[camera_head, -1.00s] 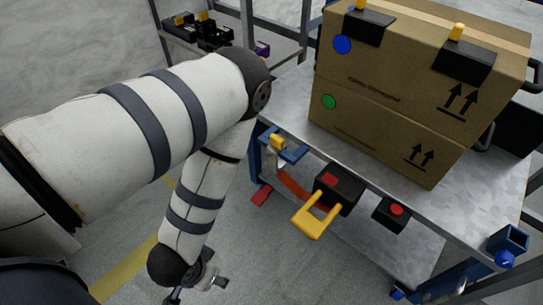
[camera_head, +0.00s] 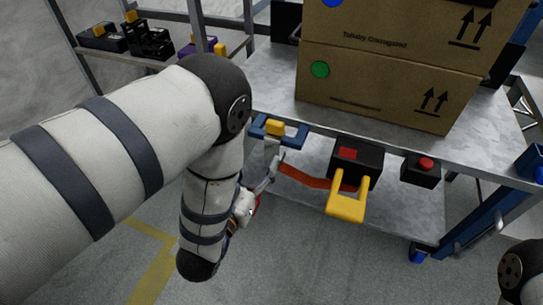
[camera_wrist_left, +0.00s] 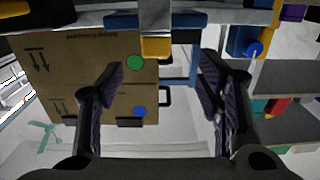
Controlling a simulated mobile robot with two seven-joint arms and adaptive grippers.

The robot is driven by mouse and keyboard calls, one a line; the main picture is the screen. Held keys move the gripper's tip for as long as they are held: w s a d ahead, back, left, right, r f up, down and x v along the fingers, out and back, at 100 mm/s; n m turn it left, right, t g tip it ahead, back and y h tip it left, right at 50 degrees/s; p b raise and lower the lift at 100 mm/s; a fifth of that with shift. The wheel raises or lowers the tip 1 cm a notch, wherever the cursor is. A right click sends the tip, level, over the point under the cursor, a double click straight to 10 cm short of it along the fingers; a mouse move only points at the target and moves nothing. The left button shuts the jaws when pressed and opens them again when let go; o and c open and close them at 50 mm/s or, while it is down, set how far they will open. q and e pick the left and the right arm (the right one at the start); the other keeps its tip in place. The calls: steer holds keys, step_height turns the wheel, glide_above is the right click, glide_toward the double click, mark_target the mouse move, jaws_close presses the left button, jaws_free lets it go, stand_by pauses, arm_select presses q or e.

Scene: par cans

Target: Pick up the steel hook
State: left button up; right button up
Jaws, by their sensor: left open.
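The steel hook (camera_head: 271,149) appears as a small grey piece at the blue bracket with a yellow block on the table's near edge. It hangs below the edge, and its lower part is hard to separate from my gripper. In the left wrist view, a pale grey piece (camera_wrist_left: 155,14) shows at the top centre, above the yellow block. My left gripper (camera_head: 264,181) is just below the bracket, partly hidden by my arm. The left wrist view shows its two fingers (camera_wrist_left: 160,82) wide apart with nothing between them. My right gripper is out of view.
Stacked cardboard boxes (camera_head: 385,85) stand on the metal table (camera_head: 275,85). A shelf (camera_head: 160,60) with black items stands behind left.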

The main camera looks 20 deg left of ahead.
mark_target(274, 131)
arm_select(q)
steer(key=w+b, duration=0.2)
steer(key=w, duration=0.1)
steer(key=w+b, duration=0.1)
steer(key=w, duration=0.1)
steer(key=shift+w+d, duration=0.1)
steer(key=shift+d, duration=0.3)
steer(key=w+b, duration=0.1)
steer(key=w, duration=0.4)
steer(key=shift+b, duration=0.3)
steer(key=shift+w+r, duration=0.1)
steer(key=shift+w, duration=0.4)
jaws_close()
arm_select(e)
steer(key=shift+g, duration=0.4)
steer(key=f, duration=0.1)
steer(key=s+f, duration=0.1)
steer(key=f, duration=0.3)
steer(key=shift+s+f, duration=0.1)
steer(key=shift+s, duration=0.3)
